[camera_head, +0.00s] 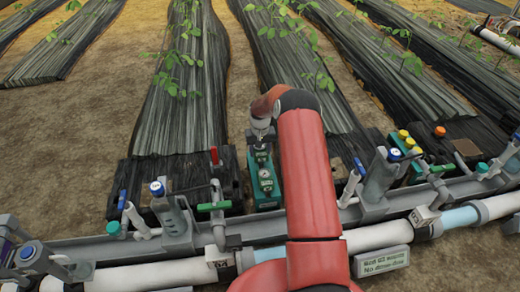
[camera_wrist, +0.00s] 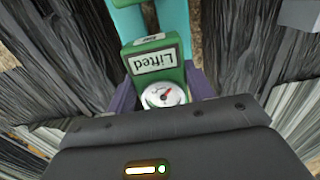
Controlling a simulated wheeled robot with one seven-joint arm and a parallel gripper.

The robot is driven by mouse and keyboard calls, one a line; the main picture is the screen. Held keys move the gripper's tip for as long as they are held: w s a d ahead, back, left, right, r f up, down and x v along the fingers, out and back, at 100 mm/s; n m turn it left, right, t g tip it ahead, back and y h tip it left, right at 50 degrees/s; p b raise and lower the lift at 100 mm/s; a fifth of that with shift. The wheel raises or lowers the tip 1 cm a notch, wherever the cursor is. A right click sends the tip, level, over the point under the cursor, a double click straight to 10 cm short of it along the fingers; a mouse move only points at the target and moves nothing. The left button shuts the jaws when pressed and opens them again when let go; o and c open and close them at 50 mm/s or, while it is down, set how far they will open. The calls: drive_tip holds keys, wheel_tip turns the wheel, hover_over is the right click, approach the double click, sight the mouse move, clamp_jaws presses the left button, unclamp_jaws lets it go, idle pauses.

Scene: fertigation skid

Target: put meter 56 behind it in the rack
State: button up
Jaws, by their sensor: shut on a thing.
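In the wrist view a green meter (camera_wrist: 158,75) with a white label reading "Lifted" and a round white dial with a red needle sits between the purple fingers of my gripper (camera_wrist: 163,92). My gripper is shut on it. In the head view my gripper (camera_head: 261,128) is just above a narrow green unit with round dials (camera_head: 265,183), behind the pipe line; I cannot tell whether this is the held meter alone. The number 56 is not readable on it. My red arm hides part of the area to its right.
A grey rail with pipes (camera_head: 160,274) runs across the front. Blue-capped cylinders (camera_head: 172,218) and green-handled valves (camera_head: 214,206) stand along it. A green block with yellow caps (camera_head: 408,143) is at the right. Black-covered plant beds (camera_head: 185,95) lie behind, with bare soil between.

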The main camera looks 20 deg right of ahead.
drive_tip(key=shift+f, duration=0.7)
drive_tip(key=shift+f, duration=0.35)
drive_tip(key=shift+f, duration=0.5)
drive_tip(key=o, duration=1.1)
drive_tip(key=shift+r, duration=0.1)
drive_tip(key=shift+r+p, duration=1.75)
drive_tip(key=shift+r, duration=2.15)
